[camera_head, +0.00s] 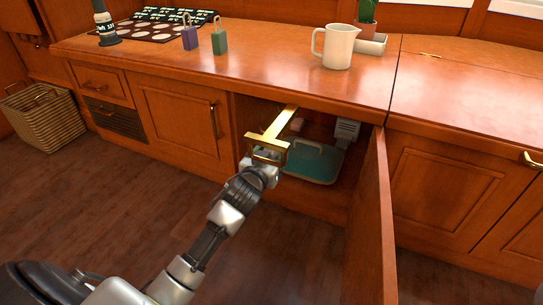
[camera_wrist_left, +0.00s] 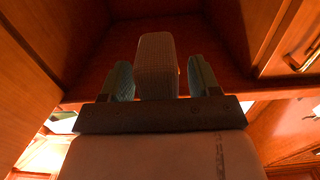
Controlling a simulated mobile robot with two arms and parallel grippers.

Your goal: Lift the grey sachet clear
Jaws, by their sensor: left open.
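A small pale block-shaped thing, most likely the grey sachet (camera_head: 297,124), stands inside the open lower cabinet. In the left wrist view the sachet (camera_wrist_left: 156,55) has a woven surface and looks greyish-pink in the warm light. My left gripper (camera_head: 284,122) reaches into the cabinet from the front. In the wrist view its two teal fingers stand open, one on each side of the sachet, with a narrow gap showing at the right. The sachet's lower part is hidden behind the gripper's dark bar. My right gripper is not in view.
A teal tray-like thing with a handle (camera_head: 314,164) and a grey ribbed object (camera_head: 346,131) are in the cabinet. The open door (camera_head: 375,225) bounds the right side, and the countertop (camera_head: 260,65) lies above. A cream jug (camera_head: 337,47) and two padlock-shaped objects stand on top.

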